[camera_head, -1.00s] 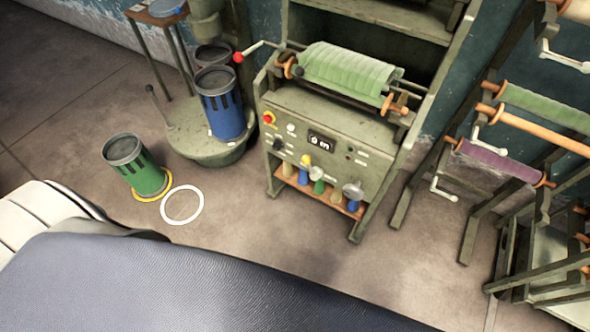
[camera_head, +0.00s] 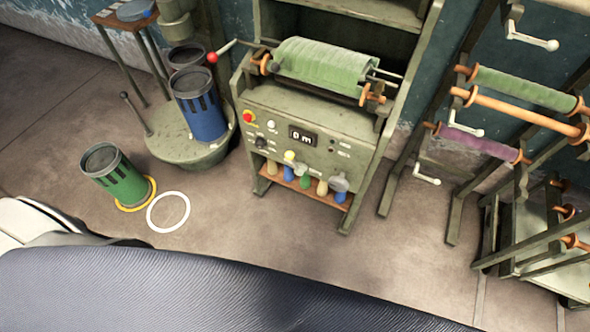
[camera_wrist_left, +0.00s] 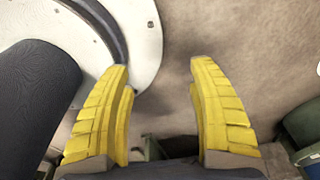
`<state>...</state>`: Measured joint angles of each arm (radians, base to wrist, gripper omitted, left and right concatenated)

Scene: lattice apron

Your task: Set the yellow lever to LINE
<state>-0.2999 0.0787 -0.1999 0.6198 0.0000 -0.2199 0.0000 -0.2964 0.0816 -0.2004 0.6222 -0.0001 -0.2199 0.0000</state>
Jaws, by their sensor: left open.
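A grey-green winding machine (camera_head: 312,115) stands in the middle of the head view with a green roll (camera_head: 322,65) on top. On its front panel, a small yellow knob (camera_head: 289,156) sits below the display (camera_head: 302,136); it appears to be the yellow lever. The panel lettering is too small to read, so the setting cannot be told. My left gripper (camera_wrist_left: 158,68), with ribbed yellow fingers, is open and empty in the left wrist view, over bare floor. The lever does not show clearly in that view. My right gripper is out of view.
A green can (camera_head: 122,180) on a yellow ring and a white floor ring (camera_head: 168,212) lie left of the machine. A blue can (camera_head: 203,110) stands on a round base. A roll rack (camera_head: 475,190) stands to the right. The floor before the machine is clear.

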